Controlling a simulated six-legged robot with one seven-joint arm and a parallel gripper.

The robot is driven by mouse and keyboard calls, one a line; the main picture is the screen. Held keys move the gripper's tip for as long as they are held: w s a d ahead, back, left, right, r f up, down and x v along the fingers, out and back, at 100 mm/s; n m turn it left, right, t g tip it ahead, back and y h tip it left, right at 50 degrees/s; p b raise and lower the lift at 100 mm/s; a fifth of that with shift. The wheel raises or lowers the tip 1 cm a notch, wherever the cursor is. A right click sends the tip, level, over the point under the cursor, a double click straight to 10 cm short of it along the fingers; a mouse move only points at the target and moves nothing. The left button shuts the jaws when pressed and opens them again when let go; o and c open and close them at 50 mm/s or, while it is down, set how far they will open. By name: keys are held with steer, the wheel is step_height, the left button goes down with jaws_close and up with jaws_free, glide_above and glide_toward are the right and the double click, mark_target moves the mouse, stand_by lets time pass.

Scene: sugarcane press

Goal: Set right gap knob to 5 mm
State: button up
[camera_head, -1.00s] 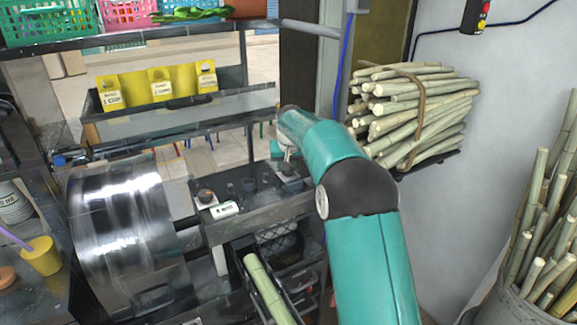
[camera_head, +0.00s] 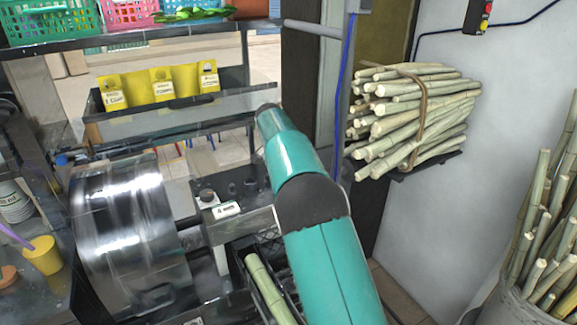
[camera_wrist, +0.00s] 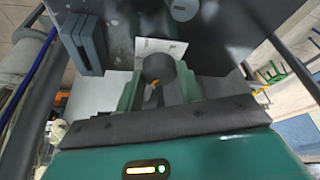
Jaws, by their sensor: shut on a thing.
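In the wrist view, a dark round knob (camera_wrist: 158,68) with a small orange mark on its near side sits between the fingers of my gripper (camera_wrist: 159,88), which is shut on it. A white plate (camera_wrist: 162,47) shows behind the knob; its markings are too small to read. In the head view, my arm hides my gripper and the right knob. The left knob (camera_head: 208,197) stands uncovered on the press, with a white display (camera_head: 227,210) in front of it. I cannot read the display's number.
The shiny steel drum (camera_head: 132,235) is left of the knobs. A cane piece (camera_head: 268,287) lies in the chute below. Bundled canes (camera_head: 415,110) sit on a wall shelf at right, and more canes stand in a bin (camera_head: 520,303). Yellow signs (camera_head: 160,84) stand on the shelf behind.

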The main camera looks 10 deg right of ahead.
stand_by(0.3)
steer(key=o, duration=1)
steer(key=v, duration=1.3)
steer(key=shift+a+r, duration=0.1)
steer(key=shift+r, duration=0.3)
steer(key=shift+s, duration=0.1)
